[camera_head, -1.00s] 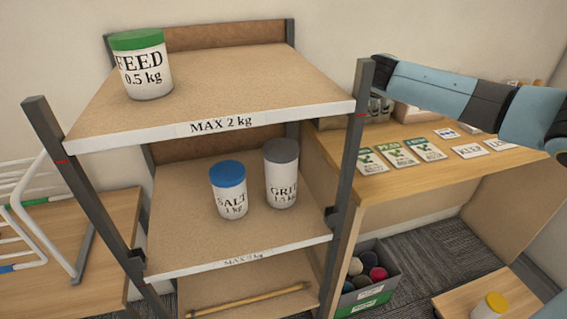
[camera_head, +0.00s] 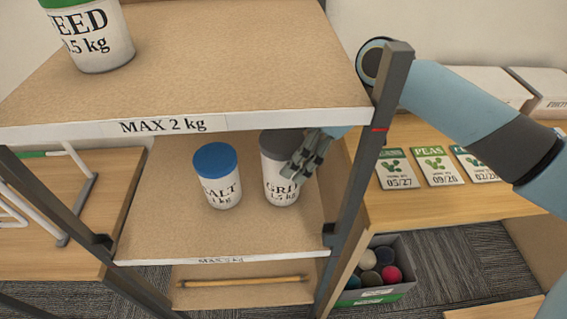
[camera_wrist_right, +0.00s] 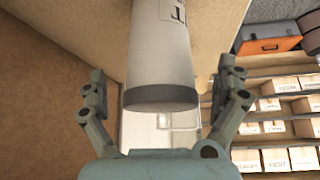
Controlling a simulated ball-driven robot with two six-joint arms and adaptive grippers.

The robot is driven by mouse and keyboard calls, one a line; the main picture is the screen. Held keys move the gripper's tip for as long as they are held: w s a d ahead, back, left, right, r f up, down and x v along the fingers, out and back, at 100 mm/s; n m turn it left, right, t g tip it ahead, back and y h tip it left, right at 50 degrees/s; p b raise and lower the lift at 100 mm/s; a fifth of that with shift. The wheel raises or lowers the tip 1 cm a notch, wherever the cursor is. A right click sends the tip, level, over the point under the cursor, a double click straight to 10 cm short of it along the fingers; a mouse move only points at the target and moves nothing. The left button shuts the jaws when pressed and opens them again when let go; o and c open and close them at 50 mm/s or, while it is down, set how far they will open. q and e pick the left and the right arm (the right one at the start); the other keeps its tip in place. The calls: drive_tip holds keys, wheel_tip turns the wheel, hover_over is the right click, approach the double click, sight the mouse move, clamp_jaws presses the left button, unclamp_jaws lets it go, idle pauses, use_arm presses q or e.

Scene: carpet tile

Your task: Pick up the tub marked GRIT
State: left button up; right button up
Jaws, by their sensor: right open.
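The white tub marked GRIT (camera_head: 272,188) has a grey lid and stands upright on the middle shelf (camera_head: 165,225). My right gripper (camera_head: 301,165) is open at its right side and hides part of its lid and label. In the right wrist view the tub (camera_wrist_right: 160,55) appears upside down between the two spread fingers (camera_wrist_right: 165,78), grey lid towards the gripper. There is a gap on each side, and I cannot tell how far the fingers reach around it. My left gripper is not in view.
A blue-lidded SALT tub (camera_head: 219,180) stands close left of the GRIT tub. The upper shelf (camera_head: 215,70), bearing a green-lidded FEED tub (camera_head: 98,38), overhangs them. A dark shelf post (camera_head: 362,165) stands just right of my right gripper.

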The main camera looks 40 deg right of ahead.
drive_tip(key=x, duration=0.3)
drive_tip(key=shift+r, duration=0.1)
drive_tip(key=shift+w+a+f, duration=0.15)
drive_tip(key=shift+w+f, duration=0.05)
drive_tip(key=shift+f, duration=0.2)
drive_tip(key=c, duration=1.6)
drive_tip(key=shift+c, duration=0.2)
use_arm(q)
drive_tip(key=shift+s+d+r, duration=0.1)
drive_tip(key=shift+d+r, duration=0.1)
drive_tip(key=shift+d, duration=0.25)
